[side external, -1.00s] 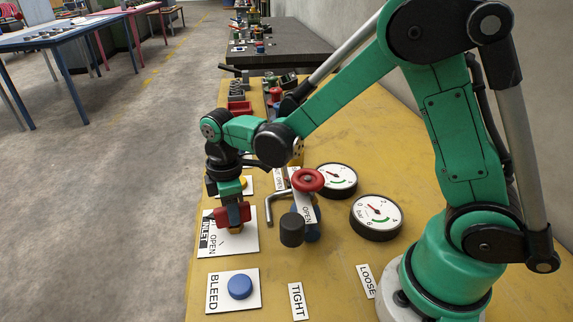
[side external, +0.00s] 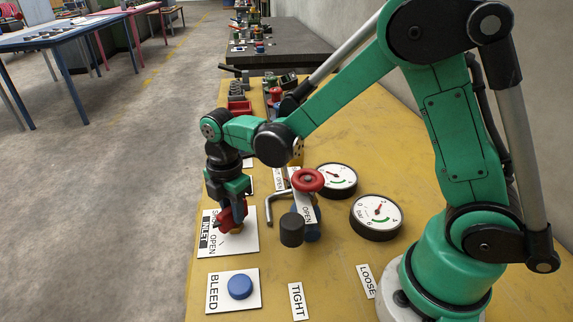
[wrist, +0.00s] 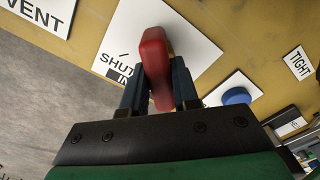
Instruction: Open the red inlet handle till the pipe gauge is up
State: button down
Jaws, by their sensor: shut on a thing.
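The red inlet handle (side external: 227,216) stands over a white plate (side external: 245,243) marked INLET and OPEN. My gripper (side external: 237,211) is shut on the handle from above. In the wrist view the red handle (wrist: 153,62) sits between the two dark fingers (wrist: 158,85), over the plate, where SHUT shows in part. Two round white gauges stand to the right: a front one (side external: 377,215) and a rear one (side external: 337,179). Each has a red needle and a green arc. I cannot tell which is the pipe gauge, nor read the needles exactly.
A blue button (side external: 240,287) sits on the BLEED plate. A red handwheel (side external: 307,180) on a dark fitting and a bent metal rod (side external: 270,207) stand close right of my gripper. TIGHT (side external: 298,301) and LOOSE (side external: 367,281) labels lie in front. The yellow bench's left edge is close.

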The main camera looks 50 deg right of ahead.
dwell(0.3)
jog(key=c, duration=0.7)
grip_release()
jog(key=shift+o, duration=0.2)
jog(key=shift+r, duration=2.8)
